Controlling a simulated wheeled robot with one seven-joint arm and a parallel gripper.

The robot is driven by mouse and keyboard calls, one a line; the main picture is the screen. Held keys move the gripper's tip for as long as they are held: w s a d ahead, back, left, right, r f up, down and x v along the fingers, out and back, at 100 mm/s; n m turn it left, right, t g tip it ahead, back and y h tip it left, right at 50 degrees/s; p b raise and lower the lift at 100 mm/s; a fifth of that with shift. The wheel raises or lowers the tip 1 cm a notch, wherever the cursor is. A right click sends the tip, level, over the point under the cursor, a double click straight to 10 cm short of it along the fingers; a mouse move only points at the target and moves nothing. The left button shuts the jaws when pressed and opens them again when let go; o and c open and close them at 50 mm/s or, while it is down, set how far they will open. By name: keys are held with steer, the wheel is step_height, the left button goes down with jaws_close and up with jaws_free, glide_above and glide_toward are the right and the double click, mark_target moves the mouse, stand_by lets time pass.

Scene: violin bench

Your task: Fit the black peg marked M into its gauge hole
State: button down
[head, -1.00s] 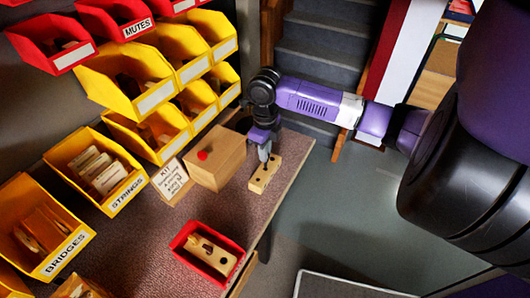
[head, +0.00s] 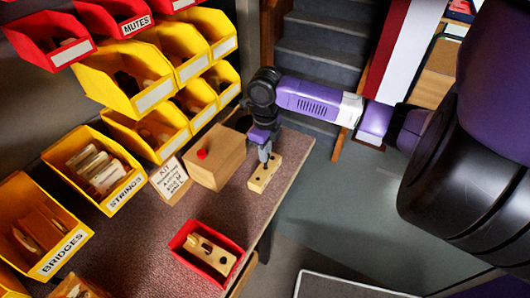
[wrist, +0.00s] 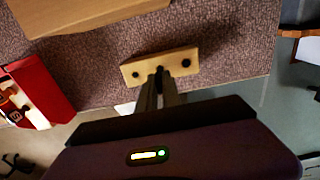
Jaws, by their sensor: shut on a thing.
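The gauge block (head: 258,182) is a pale wooden bar with dark holes, lying near the right edge of the bench. In the wrist view the gauge block (wrist: 176,57) shows a dark hole near each end. My gripper (head: 264,154) points down over the middle of the block. In the wrist view my gripper (wrist: 160,80) is shut on the black peg (wrist: 159,70), of which only a small dark bit shows at the fingertips, in line with the block's middle. The mark M is not visible. I cannot tell whether the peg's tip is in a hole or above it.
A wooden box (head: 217,160) with a red knob stands just left of the gauge block. A red tray (head: 182,238) with a wooden piece lies nearer. A kit card (head: 170,180) and yellow bins (head: 113,203) line the left. The bench edge is close on the right.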

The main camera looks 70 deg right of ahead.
steer(key=shift+f+b, duration=1.5)
steer(key=shift+f, duration=0.35)
steer(key=c, duration=1.5)
jaws_free()
steer(key=shift+o, duration=0.2)
steer(key=shift+r, duration=0.15)
step_height(320, 180, up, 8)
steer(key=shift+f, duration=0.2)
steer(key=shift+a, duration=0.1)
